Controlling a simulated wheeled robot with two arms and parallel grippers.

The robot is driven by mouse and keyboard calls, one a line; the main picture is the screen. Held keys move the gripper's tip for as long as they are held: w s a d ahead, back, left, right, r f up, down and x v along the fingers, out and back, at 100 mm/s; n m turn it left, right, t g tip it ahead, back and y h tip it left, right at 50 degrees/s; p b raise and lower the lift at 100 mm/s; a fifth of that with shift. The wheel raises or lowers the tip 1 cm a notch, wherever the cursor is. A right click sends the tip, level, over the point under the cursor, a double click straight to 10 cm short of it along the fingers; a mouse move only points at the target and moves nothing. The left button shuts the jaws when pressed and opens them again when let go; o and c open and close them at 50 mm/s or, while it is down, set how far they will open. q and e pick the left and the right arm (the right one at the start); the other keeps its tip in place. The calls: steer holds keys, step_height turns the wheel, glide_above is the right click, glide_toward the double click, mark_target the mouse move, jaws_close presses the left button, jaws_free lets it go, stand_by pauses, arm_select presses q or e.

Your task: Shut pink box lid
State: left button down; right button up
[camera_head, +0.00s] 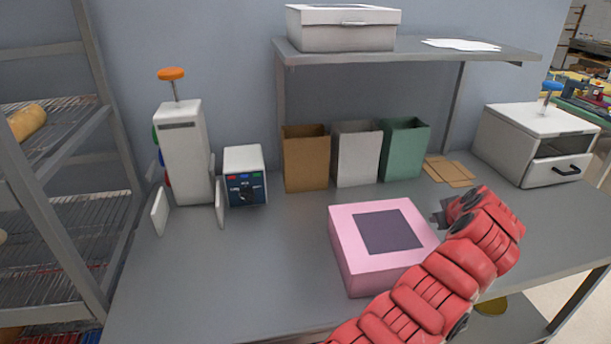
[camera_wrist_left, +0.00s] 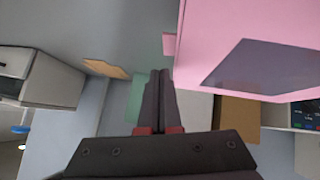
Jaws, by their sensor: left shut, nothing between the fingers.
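The pink box (camera_head: 352,246) stands on the grey table, near the middle of the head view. Its lid, with a dark window panel (camera_head: 388,231), lies flat across the top and looks shut. In the wrist view the box top (camera_wrist_left: 200,70) fills the upper right, and a small pink tab (camera_wrist_left: 169,44) sticks out from its edge. My left gripper (camera_head: 438,214) is beside the box's far right corner, its fingers partly hidden by my red arm. In the wrist view its fingers (camera_wrist_left: 160,75) are together and empty, close to the box edge. My right gripper is not seen.
Brown, white and green bags (camera_head: 357,153) stand behind the box. Flat brown card (camera_head: 449,172) lies behind the gripper. A white drawer unit (camera_head: 528,140) stands at right. A white device (camera_head: 184,150) and control box (camera_head: 244,174) stand at left. The table's left front is clear.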

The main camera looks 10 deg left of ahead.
arm_select(q)
steer(key=shift+a+f+b, duration=0.15)
steer(key=shift+f+b, duration=0.15)
steer(key=shift+f, duration=0.45)
steer(key=shift+d+f+b, duration=0.2)
steer(key=shift+f+b, duration=0.3)
steer(key=shift+f, duration=0.4)
